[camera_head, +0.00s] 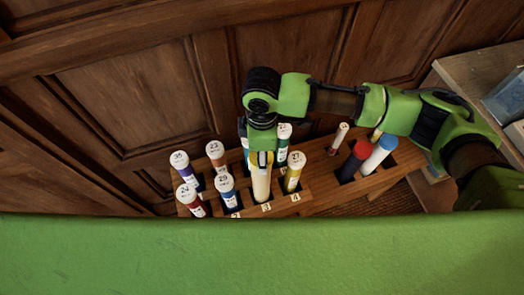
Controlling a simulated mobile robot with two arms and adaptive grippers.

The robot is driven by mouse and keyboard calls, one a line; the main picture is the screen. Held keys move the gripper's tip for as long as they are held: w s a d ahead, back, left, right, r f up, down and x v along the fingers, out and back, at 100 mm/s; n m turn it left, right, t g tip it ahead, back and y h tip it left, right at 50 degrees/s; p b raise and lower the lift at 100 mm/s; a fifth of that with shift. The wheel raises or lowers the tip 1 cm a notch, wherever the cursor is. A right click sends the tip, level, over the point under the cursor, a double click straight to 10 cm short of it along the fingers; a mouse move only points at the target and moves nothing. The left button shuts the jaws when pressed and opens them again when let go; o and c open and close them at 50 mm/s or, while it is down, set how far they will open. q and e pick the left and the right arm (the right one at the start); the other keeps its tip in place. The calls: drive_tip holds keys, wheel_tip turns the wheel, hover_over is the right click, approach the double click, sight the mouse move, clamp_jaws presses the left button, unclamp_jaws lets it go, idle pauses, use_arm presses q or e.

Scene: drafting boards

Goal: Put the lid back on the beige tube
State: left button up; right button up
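The beige tube (261,186) stands upright in a slot of the wooden rack (316,197), at the slot labelled 3. My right gripper (262,158), whose arm comes in from the right, points down directly over the top of this tube. The tube's upper end is hidden by the gripper, so I cannot tell whether a lid is on it or between the fingers. The fingers are too small and covered to tell whether they are open or shut. No separate loose lid is visible. My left gripper is not in view.
Several white-lidded numbered tubes, such as the blue one (228,196) and the yellow one (292,177), stand close around it.

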drive_tip(key=shift+p, duration=0.45)
idle(0.6)
idle(0.4)
drive_tip(key=o, duration=1.4)
drive_tip(key=shift+c, duration=0.2)
drive_tip(key=shift+r+p, duration=3.5)
drive_tip(key=shift+p, duration=0.5)
clamp_jaws()
